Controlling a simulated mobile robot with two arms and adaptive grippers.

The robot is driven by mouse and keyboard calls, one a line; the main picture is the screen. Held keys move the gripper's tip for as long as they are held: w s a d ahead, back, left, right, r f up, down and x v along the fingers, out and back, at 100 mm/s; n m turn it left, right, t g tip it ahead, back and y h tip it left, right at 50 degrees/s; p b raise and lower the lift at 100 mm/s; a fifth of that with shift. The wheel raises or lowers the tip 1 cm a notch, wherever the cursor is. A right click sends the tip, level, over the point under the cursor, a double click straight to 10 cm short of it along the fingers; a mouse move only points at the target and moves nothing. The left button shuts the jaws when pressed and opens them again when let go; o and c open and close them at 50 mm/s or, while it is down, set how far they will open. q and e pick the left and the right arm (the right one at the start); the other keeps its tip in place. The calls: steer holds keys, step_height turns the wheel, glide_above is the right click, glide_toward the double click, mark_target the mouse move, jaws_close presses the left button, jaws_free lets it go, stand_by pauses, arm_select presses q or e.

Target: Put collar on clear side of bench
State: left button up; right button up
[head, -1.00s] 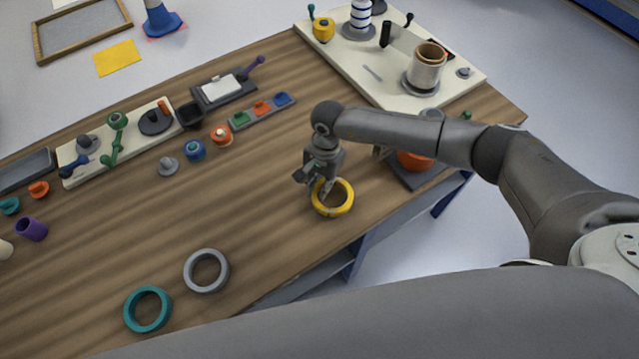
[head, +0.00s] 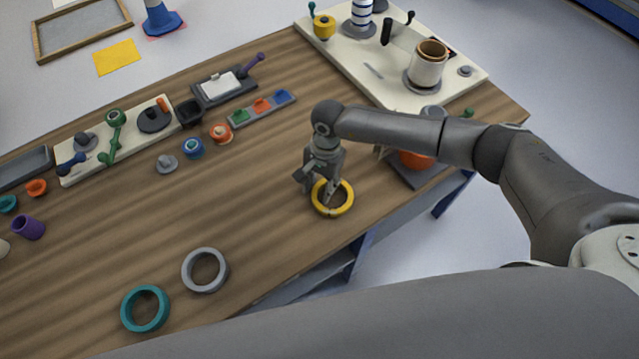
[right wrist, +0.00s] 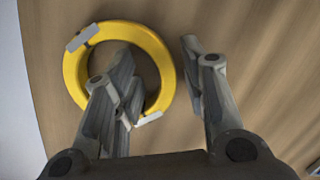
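Three collar-like rings lie flat on the wooden bench (head: 130,230). The yellow ring (head: 347,203) is near the front edge, with my right gripper (head: 330,190) down at it. The grey ring (head: 190,277) and the teal ring (head: 127,315) lie further left. In the right wrist view, the yellow ring (right wrist: 73,78) has two pale patches. There, my right gripper (right wrist: 157,60) is open, one finger over the ring's hole and the other outside its right side. I cannot tell whether either finger touches it. My left gripper is not in view.
A white board (head: 395,92) with rollers stands at the back right. A dark tray with an orange part (head: 415,160) sits right of my right gripper, partly behind my arm. Small parts and another board (head: 85,165) line the far left. The bench's middle is clear.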

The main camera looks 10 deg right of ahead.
steer(key=shift+r+p, duration=0.4)
steer(key=shift+p, duration=0.1)
steer(key=shift+r+p, duration=0.4)
steer(key=shift+p, duration=0.15)
step_height(320, 180, up, 12)
steer(key=w+d+b, duration=0.1)
steer(key=b, duration=0.3)
steer(key=shift+d+f+b, duration=0.2)
steer(key=shift+f+b, duration=0.05)
steer(key=shift+b, duration=0.05)
